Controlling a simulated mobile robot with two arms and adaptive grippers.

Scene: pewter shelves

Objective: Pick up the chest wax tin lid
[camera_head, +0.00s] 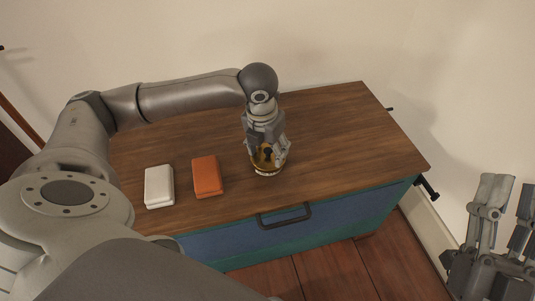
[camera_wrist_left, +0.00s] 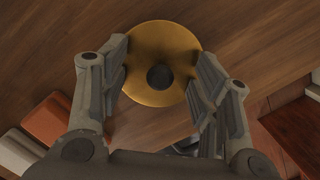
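The chest wax tin lid (camera_head: 267,153) is a round, gold-brown disc with a dark knob at its centre. It sits on the chest top, with a pale rim showing below it; the tin's body is mostly hidden. My left gripper (camera_head: 268,151) points down over the lid. In the left wrist view the lid (camera_wrist_left: 160,42) lies between the spread fingers of the left gripper (camera_wrist_left: 163,62), the tips close to its edges. Whether they touch it I cannot tell. My right gripper (camera_head: 509,204) is open and empty at the right, away from the chest.
The wooden-topped chest (camera_head: 345,135) has a blue front with a dark handle (camera_head: 284,216). An orange box (camera_head: 207,176) and a white box (camera_head: 159,186) lie left of the tin. The chest top right of the tin is clear. A wall stands behind.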

